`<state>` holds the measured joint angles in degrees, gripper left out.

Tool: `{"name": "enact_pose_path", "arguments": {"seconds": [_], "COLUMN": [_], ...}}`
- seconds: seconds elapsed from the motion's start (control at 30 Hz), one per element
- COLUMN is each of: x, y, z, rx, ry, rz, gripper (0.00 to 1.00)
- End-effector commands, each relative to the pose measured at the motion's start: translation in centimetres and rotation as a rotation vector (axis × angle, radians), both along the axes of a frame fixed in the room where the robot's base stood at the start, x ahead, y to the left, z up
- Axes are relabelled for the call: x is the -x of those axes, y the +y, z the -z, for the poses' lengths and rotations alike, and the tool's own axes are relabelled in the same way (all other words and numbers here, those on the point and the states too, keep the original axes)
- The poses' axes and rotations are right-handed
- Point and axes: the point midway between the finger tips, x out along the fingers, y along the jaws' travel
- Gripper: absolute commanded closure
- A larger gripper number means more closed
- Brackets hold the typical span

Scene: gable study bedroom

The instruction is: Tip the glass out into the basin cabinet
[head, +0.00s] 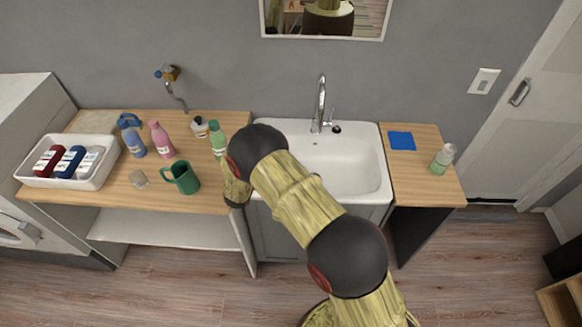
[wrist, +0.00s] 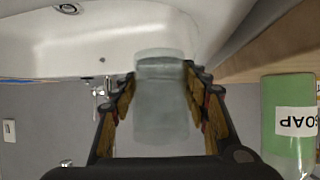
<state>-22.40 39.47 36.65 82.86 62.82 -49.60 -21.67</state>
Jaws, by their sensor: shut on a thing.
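In the wrist view my gripper (wrist: 160,115) is shut on a clear glass (wrist: 161,118), with a finger on each side. I see no contents in it, and I cannot tell how far it is tilted. The white basin (wrist: 105,45) shows beyond the glass there. In the head view the basin cabinet (head: 278,232) stands mid-right, with its white basin (head: 345,165) on top and a chrome tap behind. My arm hides the glass and most of my gripper in that view, near the basin's left edge.
A green soap bottle (wrist: 288,125) stands close beside the gripper; in the head view it (head: 217,139) is left of the basin. A green mug (head: 183,178), more bottles and a white tray (head: 70,182) crowd the left counter. A blue cloth (head: 401,141) lies right.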

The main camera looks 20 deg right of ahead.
Motion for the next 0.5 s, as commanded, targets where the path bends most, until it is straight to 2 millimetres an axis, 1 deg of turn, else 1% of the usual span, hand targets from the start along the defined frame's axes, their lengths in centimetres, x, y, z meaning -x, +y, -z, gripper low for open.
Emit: {"name": "enact_pose_path", "arguments": {"seconds": [0.03, 0.2, 0.5], "x": [-0.16, -0.32, -0.31], "y": [0.46, 1.08, 1.15], "z": [-0.02, 0.31, 0.37], "rx": [0.001, 0.001, 0.001], "ry": [-0.001, -0.002, -0.002], "rz": [0.004, 0.021, 0.023], "gripper": [0.86, 0.86, 0.86]}}
